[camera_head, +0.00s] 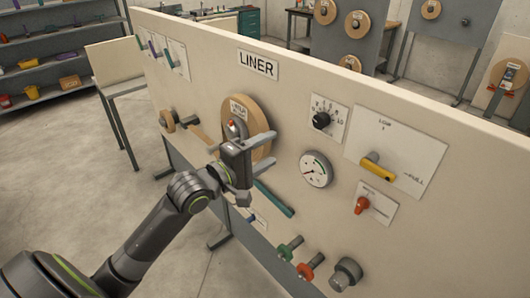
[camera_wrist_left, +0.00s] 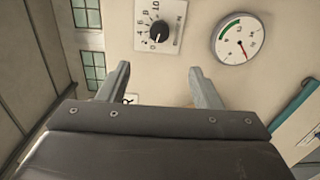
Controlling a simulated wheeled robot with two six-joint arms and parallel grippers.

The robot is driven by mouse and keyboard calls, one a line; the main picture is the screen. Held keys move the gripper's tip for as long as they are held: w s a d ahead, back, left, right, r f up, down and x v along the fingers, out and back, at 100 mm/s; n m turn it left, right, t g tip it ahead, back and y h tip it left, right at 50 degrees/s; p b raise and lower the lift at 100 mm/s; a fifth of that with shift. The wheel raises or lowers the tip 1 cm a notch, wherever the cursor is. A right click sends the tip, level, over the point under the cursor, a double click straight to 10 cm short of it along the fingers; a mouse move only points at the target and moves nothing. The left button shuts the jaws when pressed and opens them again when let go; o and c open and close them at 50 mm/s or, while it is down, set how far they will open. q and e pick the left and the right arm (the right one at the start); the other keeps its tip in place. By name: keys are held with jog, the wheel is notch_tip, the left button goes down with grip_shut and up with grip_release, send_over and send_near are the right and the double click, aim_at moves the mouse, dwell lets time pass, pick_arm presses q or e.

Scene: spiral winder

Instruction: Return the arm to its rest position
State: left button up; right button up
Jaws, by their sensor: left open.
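My left arm comes in from the lower left in the head view. Its gripper (camera_head: 258,170) is open, with its two fingers spread and nothing between them. It is in front of the beige LINER panel (camera_head: 210,70), overlapping the wooden disc (camera_head: 262,118) with a hub and a small red part. In the left wrist view the two fingers (camera_wrist_left: 158,85) stand apart, with the panel behind them. The gap between gripper and panel is hard to judge. My right gripper is not in view.
The panel carries a black knob (camera_head: 321,120), a dial gauge (camera_head: 316,169), a yellow lever (camera_head: 377,171), a red knob (camera_head: 362,204), a teal handle (camera_head: 275,200) and green and red valves below. Grey shelves (camera_head: 60,50) stand at the back left. The floor at left is clear.

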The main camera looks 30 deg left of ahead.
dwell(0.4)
